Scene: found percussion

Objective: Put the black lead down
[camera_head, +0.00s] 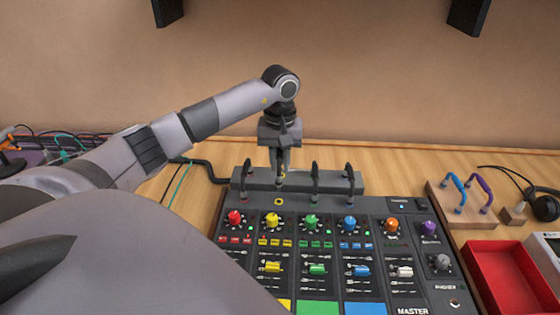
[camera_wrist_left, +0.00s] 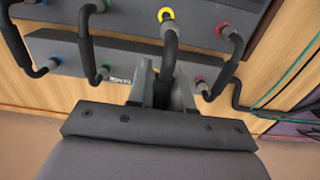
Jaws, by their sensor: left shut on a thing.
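My left gripper (camera_head: 282,178) is shut on a black lead at the back of the mixer. The held lead also shows between the fingers in the left wrist view (camera_wrist_left: 170,50), a thick bent tube. Its upper end there lies close to the yellow-ringed socket (camera_wrist_left: 166,14). In the head view this socket's yellow ring (camera_head: 279,201) shows uncovered, in front of the gripper. The lead's other end is hidden by the fingers. My right gripper is not in view.
Other black leads bridge the mixer (camera_head: 375,225) and the grey block (camera_head: 262,180) behind it, on both sides of the gripper. At right are a wooden stand (camera_head: 452,205) with blue and purple leads, a red tray (camera_head: 508,280) and headphones (camera_head: 545,206).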

